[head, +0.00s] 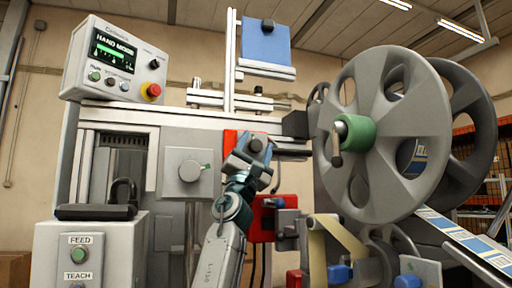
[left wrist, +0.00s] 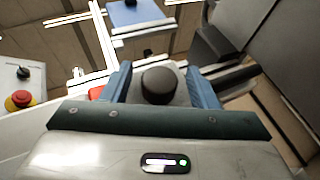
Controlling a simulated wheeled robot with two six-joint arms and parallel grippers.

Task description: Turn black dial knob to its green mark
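A black dial knob (head: 257,145) sits on a grey plate in front of an orange-red panel, at the middle of the machine. It also shows in the left wrist view (left wrist: 159,82), round and dark. My left gripper (head: 251,164) reaches up to it from below. In the left wrist view its two blue fingers (left wrist: 159,86) stand on either side of the knob, with a visible gap on each side. The gripper is open, and I cannot tell how deep the knob lies between the fingers. No green mark is visible at this knob. My right gripper is out of view.
A control box (head: 118,60) with a red button stands upper left. A large grey reel (head: 395,135) with a green hub fills the right. A blue plate (head: 266,45) is above.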

